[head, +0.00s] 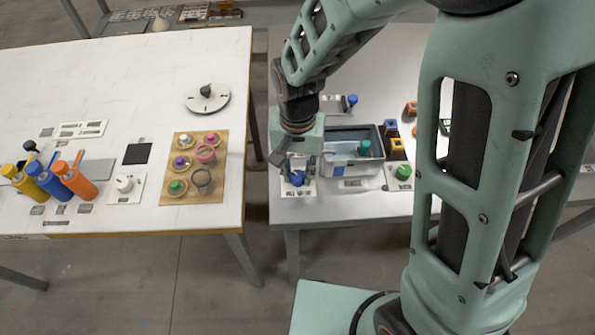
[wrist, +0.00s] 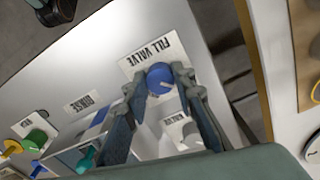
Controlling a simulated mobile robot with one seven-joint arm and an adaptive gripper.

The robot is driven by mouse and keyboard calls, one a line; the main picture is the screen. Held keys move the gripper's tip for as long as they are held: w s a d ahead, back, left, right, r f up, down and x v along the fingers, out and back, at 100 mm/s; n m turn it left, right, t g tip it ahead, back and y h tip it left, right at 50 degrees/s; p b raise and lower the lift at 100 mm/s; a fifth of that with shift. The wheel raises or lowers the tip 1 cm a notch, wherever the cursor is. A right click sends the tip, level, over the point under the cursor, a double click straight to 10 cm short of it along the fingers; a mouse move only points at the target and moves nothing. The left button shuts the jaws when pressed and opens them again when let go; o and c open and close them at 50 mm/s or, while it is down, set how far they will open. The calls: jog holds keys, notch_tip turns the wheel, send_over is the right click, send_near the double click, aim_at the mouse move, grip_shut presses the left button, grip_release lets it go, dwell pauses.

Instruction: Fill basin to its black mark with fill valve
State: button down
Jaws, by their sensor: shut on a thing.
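The fill valve is a blue knob (head: 298,179) on a white plate at the front left of the right-hand table. In the wrist view the blue knob (wrist: 160,78) sits beside the printed words FILL VALVE. My gripper (head: 297,184) points down at it, and in the wrist view the fingers (wrist: 160,88) are shut on the knob's sides. The basin (head: 340,170) is a grey open box just right of my gripper. Its inside looks bluish grey; I cannot make out the black mark or the liquid level. A teal piece (head: 365,147) shows at its right side.
The left table holds colored bottles (head: 76,182) and a wooden board (head: 180,197) with rings. A gap separates the tables.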

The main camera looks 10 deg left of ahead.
aim_at(298, 176)
jog(key=shift+n, duration=0.3)
jog(key=c, duration=1.6)
grip_release()
notch_tip(298, 176, up, 12)
